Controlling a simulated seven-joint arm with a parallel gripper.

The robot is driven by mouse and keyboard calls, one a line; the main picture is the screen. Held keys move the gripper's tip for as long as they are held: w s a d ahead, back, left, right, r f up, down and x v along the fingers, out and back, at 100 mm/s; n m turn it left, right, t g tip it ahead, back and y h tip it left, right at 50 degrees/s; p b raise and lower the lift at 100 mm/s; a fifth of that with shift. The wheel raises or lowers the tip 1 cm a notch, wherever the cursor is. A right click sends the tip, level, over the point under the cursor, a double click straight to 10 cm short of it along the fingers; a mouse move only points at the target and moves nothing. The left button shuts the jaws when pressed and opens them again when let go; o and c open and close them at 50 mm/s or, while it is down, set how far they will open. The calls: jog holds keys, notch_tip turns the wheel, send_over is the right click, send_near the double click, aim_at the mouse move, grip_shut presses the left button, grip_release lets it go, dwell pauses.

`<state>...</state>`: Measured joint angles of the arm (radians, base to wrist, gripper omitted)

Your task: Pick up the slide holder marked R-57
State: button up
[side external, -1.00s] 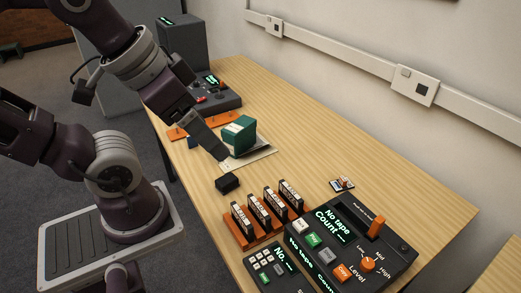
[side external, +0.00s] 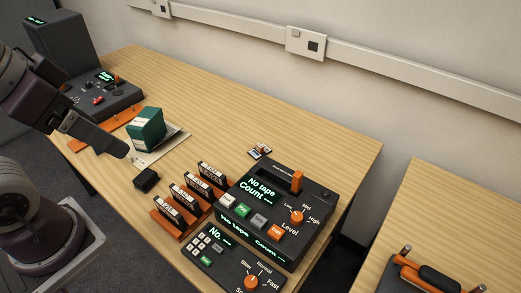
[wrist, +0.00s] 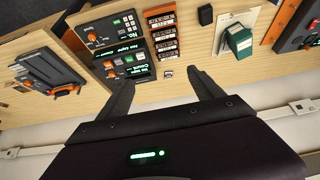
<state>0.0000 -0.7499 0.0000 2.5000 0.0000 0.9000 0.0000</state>
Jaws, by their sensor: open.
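No marking R-57 can be read, so I cannot tell which item is the slide holder. Several black, white-labelled holders stand upright in an orange rack (side external: 176,229); the rack also shows in the wrist view (wrist: 163,40). A small white-and-dark item (side external: 260,151) lies on the table behind the rack and shows in the wrist view (wrist: 167,74). My gripper (wrist: 165,90) is open with nothing between its fingers. In the side view my gripper (side external: 122,149) appears near the green box, above the table; its height is hard to judge.
A green box (side external: 148,127) stands on a pale sheet, with a small black block (side external: 146,180) nearby. A console (side external: 275,210) with a keypad unit flanks the rack. Another device (side external: 105,90) is at the far end. Bare wood lies along the wall side.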

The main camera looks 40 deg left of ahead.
jog(key=shift+d, duration=0.1)
jog(key=shift+c, duration=0.5)
jog(key=w+d+f+n+g+h, duration=0.1)
jog(key=w+d+n+g+h, duration=0.25)
jog(key=w+d, duration=0.3)
jog(key=w+d+f+n+g+h, duration=0.15)
jog(key=w+d+n+h, duration=0.35)
jog(key=w, duration=0.5)
jog(key=n+t+h, duration=0.2)
jog(key=n+t, duration=0.7)
jog(key=n, duration=0.7)
send_over(259, 144)
jog(key=s+d, duration=0.2)
jog(key=s, duration=0.4)
notch_tip(259, 144, down, 19)
jog(key=a+f+n, duration=0.1)
jog(key=a+f, duration=0.1)
jog(key=f, duration=0.1)
jog(key=a+f+n+t+y, duration=0.1)
jog(key=a+f+n, duration=0.1)
jog(key=f, duration=0.1)
jog(key=w+a+f+n+y, duration=0.1)
jog(key=a+f, duration=0.1)
jog(key=f, duration=0.1)
jog(key=shift+f+y, duration=0.15)
jog(key=shift+y, duration=0.1)
jog(key=x, duration=0.7)
jog(key=c, duration=1.3)
